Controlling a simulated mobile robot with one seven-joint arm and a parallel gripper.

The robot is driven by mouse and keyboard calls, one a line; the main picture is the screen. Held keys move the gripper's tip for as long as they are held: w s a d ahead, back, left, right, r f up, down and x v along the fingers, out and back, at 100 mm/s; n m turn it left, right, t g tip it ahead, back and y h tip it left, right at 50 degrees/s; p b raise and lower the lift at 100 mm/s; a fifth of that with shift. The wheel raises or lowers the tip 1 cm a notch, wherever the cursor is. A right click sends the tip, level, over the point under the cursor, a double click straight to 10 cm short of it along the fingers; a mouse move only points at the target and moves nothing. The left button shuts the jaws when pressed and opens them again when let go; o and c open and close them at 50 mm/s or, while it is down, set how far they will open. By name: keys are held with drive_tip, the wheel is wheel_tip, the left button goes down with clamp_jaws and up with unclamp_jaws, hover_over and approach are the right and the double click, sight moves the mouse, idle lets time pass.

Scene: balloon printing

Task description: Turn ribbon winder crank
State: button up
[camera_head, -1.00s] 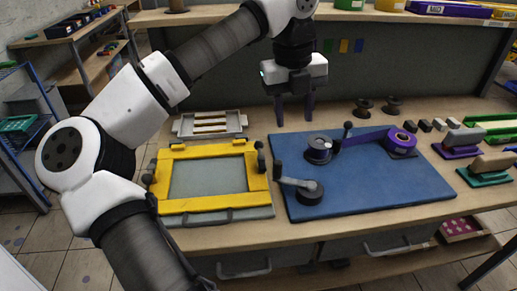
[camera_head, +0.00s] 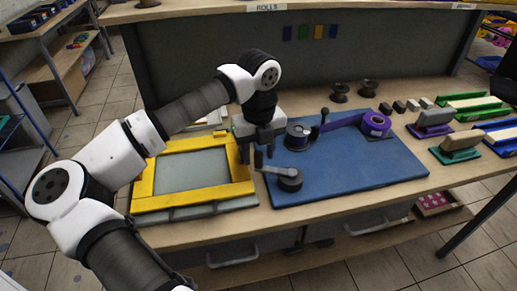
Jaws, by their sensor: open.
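The ribbon winder stands on a blue board (camera_head: 353,172) on the workbench. Its crank is a grey arm (camera_head: 272,171) running from a dark round hub (camera_head: 289,180) toward the upper left, where its handle end lies close to my gripper. A spool (camera_head: 298,136) and a purple ribbon roll (camera_head: 375,124) sit at the back of the board, with purple ribbon stretched between them. My gripper (camera_head: 257,159) points down with open fingers at the crank's handle end. I cannot tell whether the fingers touch or straddle the handle.
A yellow frame (camera_head: 146,180) lies left of the board, close to my gripper. A dark upright knob (camera_head: 324,115) rises beside the spool. Two dark spools (camera_head: 339,93) stand behind the board. Squeegees and colored trays (camera_head: 458,144) line the right.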

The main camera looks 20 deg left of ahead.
drive_tip(key=shift+f, duration=0.2)
clamp_jaws()
drive_tip(key=shift+w+b, duration=0.15)
drive_tip(key=shift+b, duration=0.15)
